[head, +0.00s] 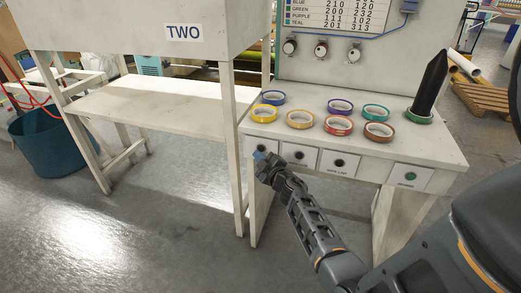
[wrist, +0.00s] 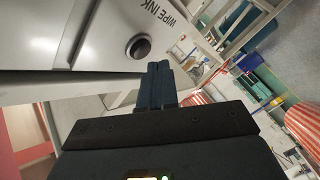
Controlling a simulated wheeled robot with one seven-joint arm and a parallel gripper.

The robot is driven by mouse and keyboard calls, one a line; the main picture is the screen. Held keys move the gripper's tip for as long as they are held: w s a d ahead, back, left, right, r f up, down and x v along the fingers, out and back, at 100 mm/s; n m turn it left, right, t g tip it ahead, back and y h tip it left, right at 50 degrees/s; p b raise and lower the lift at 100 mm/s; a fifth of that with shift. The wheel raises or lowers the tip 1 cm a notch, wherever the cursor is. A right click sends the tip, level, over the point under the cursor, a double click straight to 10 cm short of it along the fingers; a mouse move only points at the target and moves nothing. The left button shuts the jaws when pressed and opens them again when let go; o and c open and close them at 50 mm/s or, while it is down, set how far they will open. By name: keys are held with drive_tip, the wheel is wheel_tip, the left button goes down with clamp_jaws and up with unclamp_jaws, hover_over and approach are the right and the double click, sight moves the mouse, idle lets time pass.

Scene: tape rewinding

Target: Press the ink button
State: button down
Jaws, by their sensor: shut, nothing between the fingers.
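The white table's front edge carries a row of label plates with round buttons. Dark buttons sit on the left plate (head: 261,147), the second plate (head: 299,155) and the third plate (head: 338,163). My gripper (head: 260,156) is at the left plate, its blue fingertips beside that button and partly covering the plate; contact cannot be told. In the wrist view my closed, empty fingers (wrist: 160,72) lie just right of and below a dark button (wrist: 138,46) on a panel reading "WIPE INK". The head view labels are too small to read surely.
A green button (head: 410,176) is at the table's right. Several coloured tape rolls (head: 300,118) lie on the tabletop, with a black cone (head: 431,85) at its right. Left stands another white table (head: 150,98) under a "TWO" sign (head: 184,32). The floor (head: 150,220) in front is clear.

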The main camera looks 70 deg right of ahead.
drive_tip(key=shift+s+a, duration=0.2)
drive_tip(key=shift+a, duration=2.3)
